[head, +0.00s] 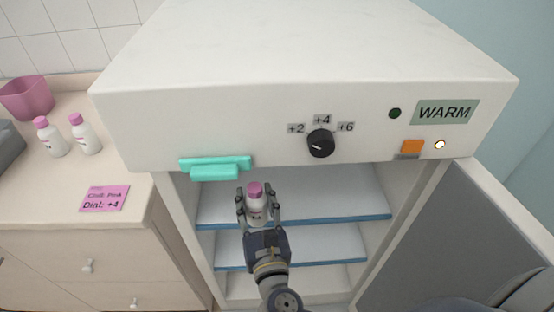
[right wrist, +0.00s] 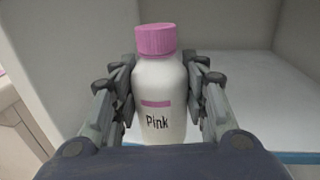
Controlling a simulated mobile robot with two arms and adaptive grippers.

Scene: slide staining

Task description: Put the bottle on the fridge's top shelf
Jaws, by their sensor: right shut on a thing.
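My right gripper (head: 259,206) is shut on a white bottle with a pink cap (head: 256,202). In the right wrist view the bottle (right wrist: 160,90) stands upright between the fingers, and its label reads "Pink". The fridge (head: 300,60) is open. Its top shelf (head: 340,197) is white with a blue front edge. The bottle is at the fridge opening, in front of or over the left part of the top shelf; I cannot tell whether it touches the shelf. My left gripper is not in view.
The fridge door (head: 470,240) stands open at the right. A teal handle (head: 215,166) juts out above the opening. A dial (head: 321,143) points left. A lower shelf (head: 310,250) looks empty. The left counter holds two similar bottles (head: 84,133), a pink card (head: 105,198) and a pink container (head: 27,98).

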